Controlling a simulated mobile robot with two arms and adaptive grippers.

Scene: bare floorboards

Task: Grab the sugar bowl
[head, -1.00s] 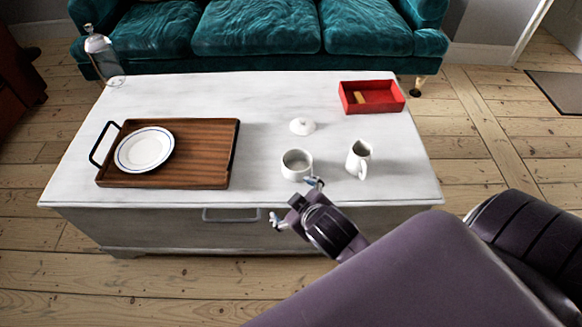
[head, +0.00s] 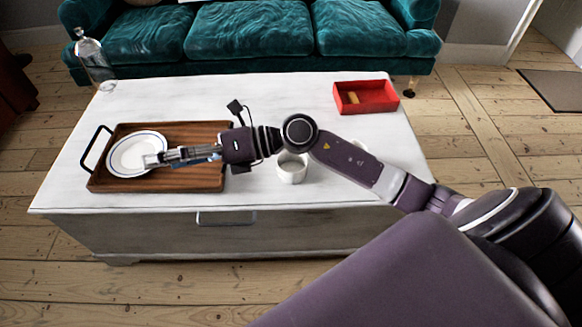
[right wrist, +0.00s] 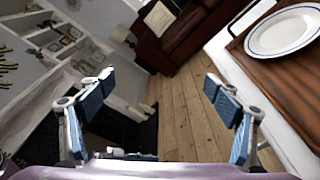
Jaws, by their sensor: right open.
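The sugar bowl (head: 292,168) is a white, round, open bowl on the white chest-like table, right of the tray. My right forearm crosses just above it in the head view and hides its upper edge. Its likely lid, a small white dome seen earlier, is hidden behind the arm. My right gripper (head: 152,160) is open and empty, its fingers pointing left over the tray and plate, away from the bowl. In the right wrist view the open fingers (right wrist: 157,98) have only floor and furniture between them. My left gripper is not in view.
A wooden tray (head: 205,180) with a white plate (head: 133,146) lies at the table's left. A red box (head: 366,98) stands at the back right, a glass bottle (head: 92,62) at the back left. A white jug is mostly hidden behind my arm.

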